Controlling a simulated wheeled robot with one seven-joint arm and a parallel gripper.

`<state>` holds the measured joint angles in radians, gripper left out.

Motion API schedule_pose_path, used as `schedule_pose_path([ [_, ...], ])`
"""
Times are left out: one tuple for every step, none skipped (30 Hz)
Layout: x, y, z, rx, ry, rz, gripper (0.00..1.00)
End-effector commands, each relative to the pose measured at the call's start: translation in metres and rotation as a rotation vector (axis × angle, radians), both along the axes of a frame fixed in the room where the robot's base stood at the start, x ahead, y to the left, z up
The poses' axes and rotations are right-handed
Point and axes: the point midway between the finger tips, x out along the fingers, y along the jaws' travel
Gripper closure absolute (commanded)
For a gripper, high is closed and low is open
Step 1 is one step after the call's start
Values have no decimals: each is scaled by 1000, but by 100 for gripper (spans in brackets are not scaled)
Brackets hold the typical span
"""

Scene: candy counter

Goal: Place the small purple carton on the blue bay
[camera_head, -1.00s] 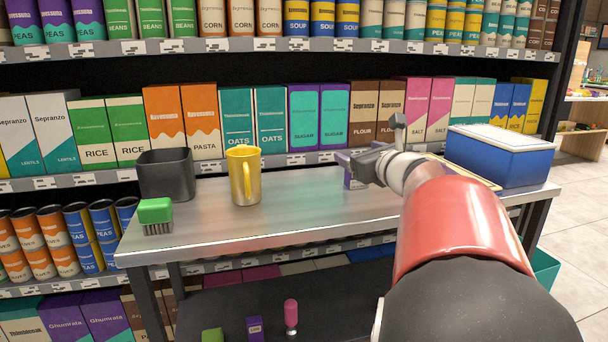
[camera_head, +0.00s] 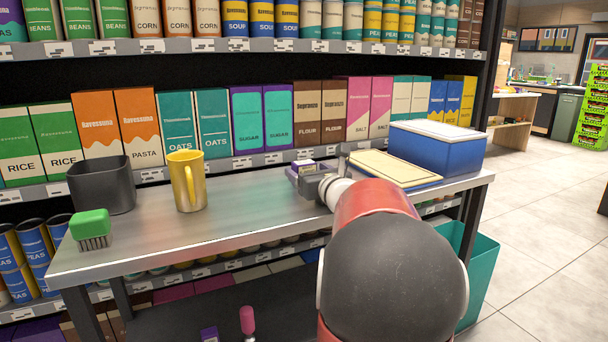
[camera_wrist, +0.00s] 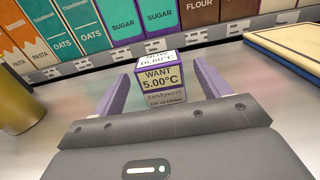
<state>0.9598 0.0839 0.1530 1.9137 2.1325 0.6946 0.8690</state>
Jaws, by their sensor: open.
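The small purple carton (camera_wrist: 161,99) stands on the steel counter in the wrist view. It has purple edges and pale faces printed "NOW" and "WANT 5.00°C". My gripper (camera_wrist: 162,76) is open, with one purple finger on each side of the carton and a gap visible at both sides. In the head view the carton (camera_head: 306,166) shows just beyond my gripper (camera_head: 300,178), partly hidden by it. A flat cream panel with a blue edge (camera_head: 395,169) lies to the right, in front of a blue box with a white lid (camera_head: 437,151). I cannot tell which is the blue bay.
A yellow mug (camera_head: 187,181), a dark grey bin (camera_head: 100,186) and a green brush (camera_head: 90,228) stand on the left of the counter (camera_head: 240,212). Shelves of boxed goods rise behind it. The counter between mug and gripper is clear.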

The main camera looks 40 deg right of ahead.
Motion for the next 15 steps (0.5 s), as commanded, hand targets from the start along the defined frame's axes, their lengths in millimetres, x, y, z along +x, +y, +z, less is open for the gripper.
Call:
schedule_pose_path([
  [10,-3,0,2,1,1,25],
  [15,-4,1,3,-1,1,25],
  [21,-5,0,3,0,2,25],
  [26,-6,1,2,0,1,25],
  [29,-7,1,1,1,1,25],
  [33,-8,0,1,1,1,25],
  [35,-9,1,1,0,1,25],
  [37,-9,1,1,0,0,25],
  [39,-9,1,1,0,0,25],
  [39,-9,0,1,0,0,25],
  [40,-9,0,1,0,0,25],
  [40,-9,0,1,0,0,25],
  [40,-9,0,1,0,0,25],
  [40,-9,0,1,0,0,25],
  [40,-9,0,1,0,0,25],
])
